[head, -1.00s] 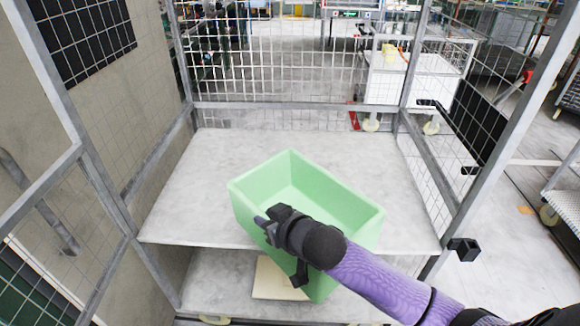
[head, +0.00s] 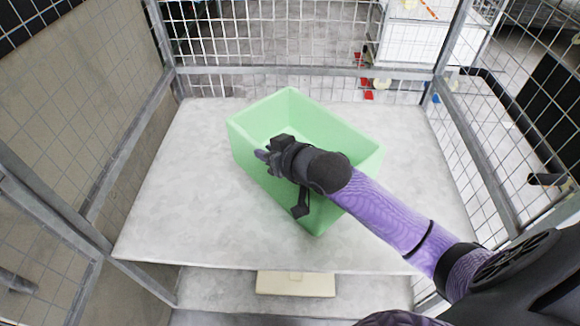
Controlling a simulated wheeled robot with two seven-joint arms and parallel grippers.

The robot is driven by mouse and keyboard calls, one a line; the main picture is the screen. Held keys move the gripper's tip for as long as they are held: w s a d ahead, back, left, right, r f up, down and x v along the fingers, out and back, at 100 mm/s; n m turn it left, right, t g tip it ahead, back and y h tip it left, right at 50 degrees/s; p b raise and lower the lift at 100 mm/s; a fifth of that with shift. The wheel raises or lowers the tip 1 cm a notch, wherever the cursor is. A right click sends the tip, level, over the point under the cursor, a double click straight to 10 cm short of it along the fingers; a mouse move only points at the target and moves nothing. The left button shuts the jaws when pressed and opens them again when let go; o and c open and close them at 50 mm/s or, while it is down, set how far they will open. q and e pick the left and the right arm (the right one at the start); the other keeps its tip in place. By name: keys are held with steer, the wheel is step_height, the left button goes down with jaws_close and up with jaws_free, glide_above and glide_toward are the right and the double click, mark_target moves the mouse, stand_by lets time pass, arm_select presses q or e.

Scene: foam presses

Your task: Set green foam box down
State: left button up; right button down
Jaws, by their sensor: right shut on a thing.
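The green foam box (head: 340,135) is an open, empty-looking tub over the upper grey shelf (head: 185,205) of a wire cage trolley. It sits turned at an angle in the head view, above the middle and back of the shelf. My right gripper (head: 268,155) is shut on the near wall of the box, and the purple arm comes in from the lower right. The gripper and wrist hide part of that wall. I cannot tell whether the box's bottom touches the shelf. My left gripper is not in view.
Wire mesh walls and metal posts (head: 450,45) enclose the shelf at the back and sides. A lower shelf (head: 215,287) holds a pale flat block (head: 296,284). The upper shelf is bare around the box, mostly at left and front.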

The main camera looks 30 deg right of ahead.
mark_target(307, 194)
step_height(307, 194, down, 8)
steer(key=b, duration=0.2)
steer(key=shift+b, duration=0.35)
steer(key=shift+r, duration=0.15)
steer(key=c, duration=1)
jaws_free()
steer(key=shift+f, duration=0.2)
steer(key=o, duration=0.5)
steer(key=shift+c, duration=0.2)
steer(key=shift+s+r, duration=0.1)
steer(key=shift+r, duration=0.2)
steer(key=p+v, duration=0.4)
steer(key=v, duration=0.7)
steer(key=shift+s+d+r, duration=0.1)
steer(key=shift+s+d, duration=0.05)
steer(key=shift+s, duration=0.2)
